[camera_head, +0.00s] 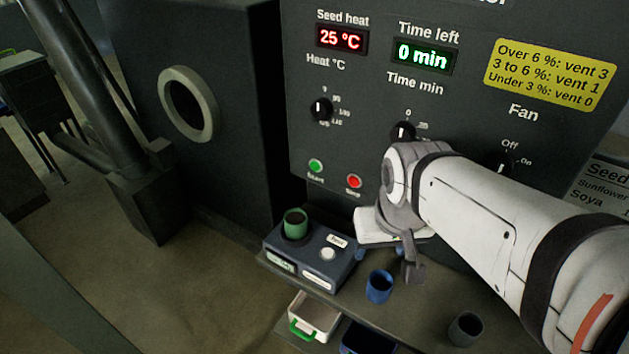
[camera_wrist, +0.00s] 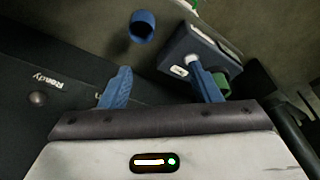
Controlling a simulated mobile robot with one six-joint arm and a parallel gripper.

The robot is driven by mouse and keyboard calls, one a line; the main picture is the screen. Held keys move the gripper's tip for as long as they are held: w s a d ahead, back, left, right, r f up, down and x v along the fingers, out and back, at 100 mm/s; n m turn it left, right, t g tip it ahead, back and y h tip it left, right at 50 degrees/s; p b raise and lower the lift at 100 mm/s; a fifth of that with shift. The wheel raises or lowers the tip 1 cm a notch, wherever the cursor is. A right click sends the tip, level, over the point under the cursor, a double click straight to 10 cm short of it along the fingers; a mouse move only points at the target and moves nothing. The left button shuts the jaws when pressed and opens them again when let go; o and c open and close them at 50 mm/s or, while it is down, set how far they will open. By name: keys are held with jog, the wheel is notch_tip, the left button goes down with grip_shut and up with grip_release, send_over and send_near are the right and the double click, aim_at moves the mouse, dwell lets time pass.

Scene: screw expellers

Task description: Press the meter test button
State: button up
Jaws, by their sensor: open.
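The meter (camera_head: 313,262) is a dark blue box on the shelf below the control panel, with a small display on its front. A pale round test button (camera_head: 327,254) sits on its top beside a white label. A green cup (camera_head: 295,224) is at the meter's back left. My gripper (camera_head: 381,250) is open and empty, to the right of the meter and partly hidden by my wrist. In the wrist view the meter (camera_wrist: 207,47) lies beyond the right finger of my gripper (camera_wrist: 160,70). The button (camera_wrist: 191,60) shows near that fingertip; I cannot tell whether they touch.
A blue cup (camera_head: 379,287) and a dark grey cup (camera_head: 467,328) stand on the shelf (camera_head: 420,308). A white bin with a green handle (camera_head: 315,314) and a blue bin (camera_head: 366,339) are below. The control panel (camera_head: 345,100) rises behind, with knobs and start and stop buttons.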

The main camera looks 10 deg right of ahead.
jog(key=shift+c, duration=0.6)
grip_shut()
dwell(1.1)
